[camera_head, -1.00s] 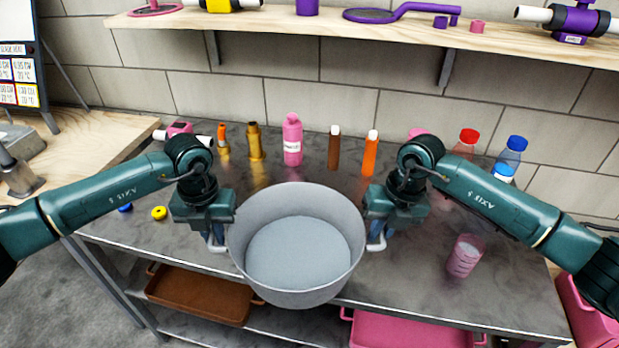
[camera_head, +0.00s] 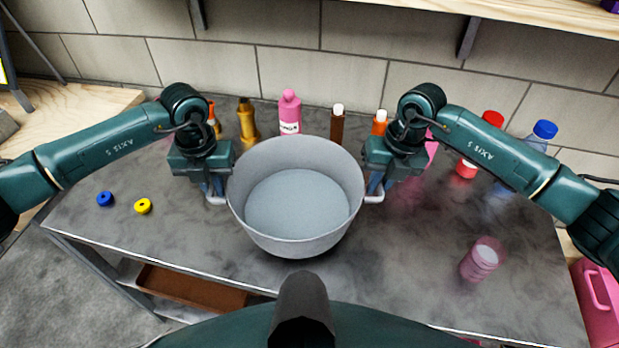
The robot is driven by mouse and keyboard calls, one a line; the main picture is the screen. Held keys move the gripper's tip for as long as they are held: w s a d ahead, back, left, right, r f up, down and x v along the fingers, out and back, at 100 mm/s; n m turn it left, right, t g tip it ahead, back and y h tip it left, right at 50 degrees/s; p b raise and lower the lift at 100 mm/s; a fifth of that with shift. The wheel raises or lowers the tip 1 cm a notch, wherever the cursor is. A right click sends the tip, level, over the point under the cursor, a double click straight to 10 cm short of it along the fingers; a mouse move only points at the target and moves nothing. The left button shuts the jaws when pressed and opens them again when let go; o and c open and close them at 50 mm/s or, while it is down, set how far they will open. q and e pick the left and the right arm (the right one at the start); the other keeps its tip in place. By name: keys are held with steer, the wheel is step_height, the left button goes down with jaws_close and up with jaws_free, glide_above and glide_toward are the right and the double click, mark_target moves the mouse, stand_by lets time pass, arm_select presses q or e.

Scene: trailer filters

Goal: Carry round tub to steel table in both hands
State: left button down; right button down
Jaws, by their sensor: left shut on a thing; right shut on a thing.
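The round grey tub (camera_head: 297,240) is upright between my two grippers, in the middle of the head view. It looks empty inside. My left gripper (camera_head: 216,194) is shut on the tub's left handle. My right gripper (camera_head: 374,192) is shut on its right handle. The steel table (camera_head: 400,270) spreads out under and around the tub. I cannot tell whether the tub's base touches the tabletop or hangs just above it.
A pink bottle (camera_head: 290,112), a brass-coloured bottle (camera_head: 248,122) and other bottles line the back. A brown tray (camera_head: 190,287) sits below.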

arm_select(q)
steer(key=shift+w+f, duration=0.1)
arm_select(e)
steer(key=shift+w, duration=0.1)
